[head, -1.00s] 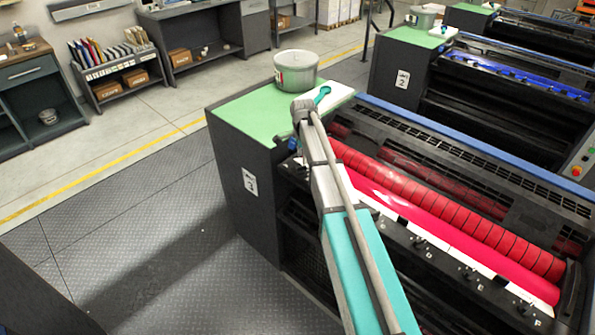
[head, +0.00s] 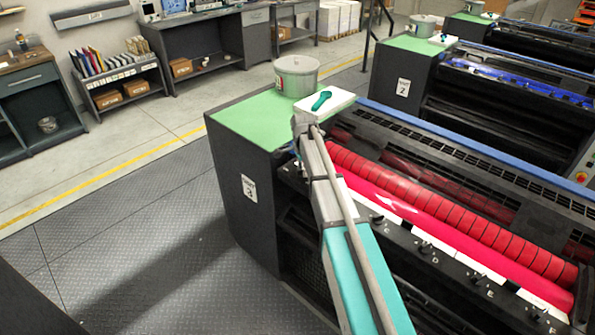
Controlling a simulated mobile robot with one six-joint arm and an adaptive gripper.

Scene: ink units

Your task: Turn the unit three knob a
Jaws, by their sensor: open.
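Unit three (head: 228,185) is the nearest dark machine, with a "3" label (head: 249,187), a green top (head: 250,118) and red rollers (head: 440,196). A row of small dark knobs runs along its front rail, such as the one by the letter D (head: 425,247). Knob A is not clearly visible; my arm crosses the rail's left end, where the row begins. My grey and teal arm reaches up to that end. My gripper is hidden behind the arm's far end, so its jaws and any contact cannot be seen.
A metal pot (head: 296,76) and a white pad (head: 330,103) with a teal tool (head: 321,100) stand on the green top, close beyond my arm. Unit two (head: 403,86) stands behind. The metal floor (head: 130,215) left of unit three is clear.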

